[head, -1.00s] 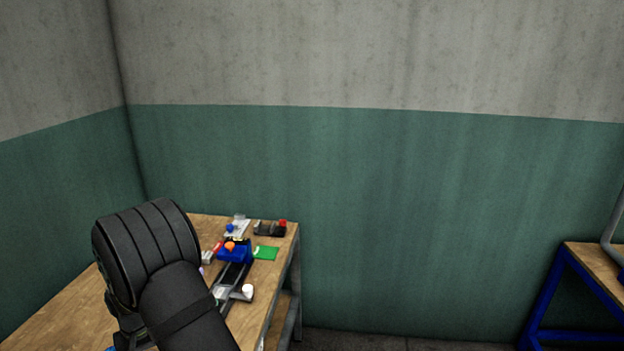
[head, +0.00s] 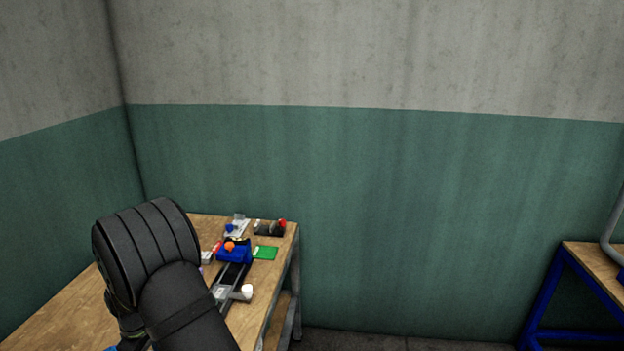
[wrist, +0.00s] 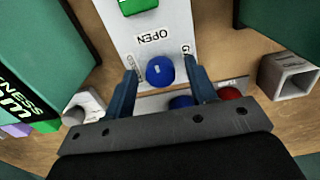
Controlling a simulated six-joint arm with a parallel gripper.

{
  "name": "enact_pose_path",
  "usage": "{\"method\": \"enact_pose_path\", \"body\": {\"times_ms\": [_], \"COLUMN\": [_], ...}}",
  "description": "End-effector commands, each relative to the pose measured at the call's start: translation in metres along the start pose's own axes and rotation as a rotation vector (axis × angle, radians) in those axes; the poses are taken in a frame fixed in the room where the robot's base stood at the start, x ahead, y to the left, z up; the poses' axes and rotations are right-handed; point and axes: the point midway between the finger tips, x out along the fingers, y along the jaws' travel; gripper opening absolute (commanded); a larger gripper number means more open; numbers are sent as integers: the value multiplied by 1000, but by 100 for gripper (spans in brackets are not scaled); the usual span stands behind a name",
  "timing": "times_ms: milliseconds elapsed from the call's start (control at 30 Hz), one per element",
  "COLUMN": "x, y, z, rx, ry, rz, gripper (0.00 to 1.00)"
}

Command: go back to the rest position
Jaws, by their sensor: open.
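In the wrist view my gripper (wrist: 160,68) is open, with its two blue fingers apart. A round blue knob (wrist: 160,71) shows between the fingertips in the picture; I cannot tell how far beyond them it is. The knob is on a white panel (wrist: 166,18) labelled OPEN. Nothing is held between the fingers. In the head view my black arm stands at the lower left; the gripper cannot be made out there.
In the wrist view green blocks (wrist: 38,50) stand left and right, with a grey square tube (wrist: 288,77) at right and a red knob (wrist: 230,94) near the right finger. The head view shows a wooden table (head: 60,310) with a blue device (head: 234,252) and a green plate (head: 265,253).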

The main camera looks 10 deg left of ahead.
Motion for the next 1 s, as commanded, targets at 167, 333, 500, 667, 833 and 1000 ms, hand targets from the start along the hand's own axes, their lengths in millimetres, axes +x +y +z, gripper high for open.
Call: {"method": "enact_pose_path", "body": {"times_ms": [167, 333, 500, 667, 833, 1000], "x": [0, 0, 0, 0, 0, 0], "y": [0, 0, 0, 0, 0, 0], "z": [0, 0, 0, 0, 0, 0], "rx": [-114, -176, -196, -196, -187, -118], "ry": [0, 0, 0, 0, 0, 0], "rz": [0, 0, 0, 0, 0, 0], "gripper": [52, 52, 52, 52, 52, 52]}}
